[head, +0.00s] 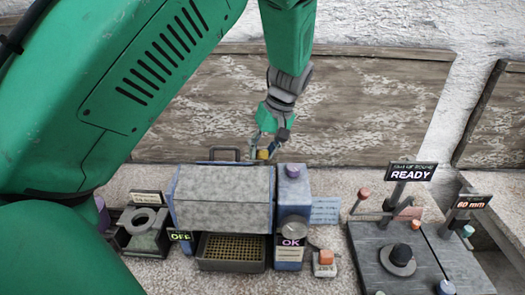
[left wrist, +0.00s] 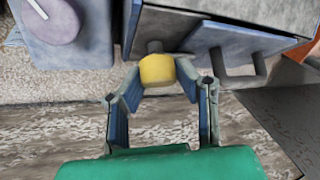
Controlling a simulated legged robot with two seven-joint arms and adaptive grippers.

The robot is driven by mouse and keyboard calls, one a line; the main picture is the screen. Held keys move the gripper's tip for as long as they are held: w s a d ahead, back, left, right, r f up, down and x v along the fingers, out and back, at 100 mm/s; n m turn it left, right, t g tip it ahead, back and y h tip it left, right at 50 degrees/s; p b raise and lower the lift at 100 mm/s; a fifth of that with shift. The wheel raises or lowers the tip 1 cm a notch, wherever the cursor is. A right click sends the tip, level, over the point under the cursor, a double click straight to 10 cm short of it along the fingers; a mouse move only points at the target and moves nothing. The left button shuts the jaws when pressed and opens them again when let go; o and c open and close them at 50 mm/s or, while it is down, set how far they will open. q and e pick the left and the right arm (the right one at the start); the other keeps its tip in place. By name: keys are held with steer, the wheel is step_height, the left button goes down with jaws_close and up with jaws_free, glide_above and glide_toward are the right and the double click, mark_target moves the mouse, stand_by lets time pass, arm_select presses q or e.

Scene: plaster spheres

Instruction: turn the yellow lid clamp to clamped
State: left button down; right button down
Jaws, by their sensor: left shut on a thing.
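The yellow lid clamp (head: 263,154) is a small knob at the back right of the grey box's lid (head: 222,185). In the left wrist view the clamp (left wrist: 157,70) is a yellow cylinder on a short dark stem, beside the blue-grey box edge. My left gripper (head: 268,142) reaches down from above, behind the box. Its two fingers are shut on the clamp, one on each side, as the left wrist view shows. The clamp's turn angle cannot be read clearly. My right gripper is not in view.
A dark handle (left wrist: 240,65) stands near the clamp. A blue tower (head: 293,205) with a purple knob (head: 293,170) and "OK" display is just right of the box. A mesh tray (head: 230,263) sits below; an "OFF" sign (head: 180,236) is left. A gauge plate (head: 375,262) lies right.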

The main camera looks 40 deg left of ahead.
arm_select(q)
steer(key=shift+s+d+f, duration=0.2)
steer(key=shift+f, duration=0.1)
steer(key=c, duration=1.2)
jaws_free()
steer(key=shift+w+r, duration=0.1)
steer(key=shift+r, duration=0.1)
steer(key=shift+w+d+r, duration=0.1)
steer(key=shift+w+r, duration=0.05)
steer(key=shift+r, duration=0.3)
steer(key=v, duration=1.1)
steer(key=shift+d, duration=0.1)
